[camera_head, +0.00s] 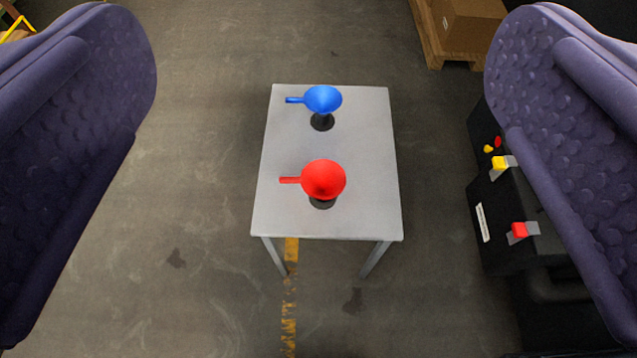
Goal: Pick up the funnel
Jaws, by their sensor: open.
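A red funnel (323,180) stands on a small black base near the front of a light grey table (285,215). Its short handle points left. A blue funnel (323,99) stands on a similar black base (322,122) toward the table's back, its handle also pointing left. My gripper (318,130) is open, with its two purple textured fingers wide apart at the left and right edges of the view. Nothing is between the fingers up close. Both funnels lie farther off, in the gap between them, and neither is touched.
A black machine (490,250) with red and yellow knobs stands right of the table, partly behind the right finger. A cardboard box (468,25) sits on a wooden pallet at the back right. Concrete floor (200,200) left of the table is clear.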

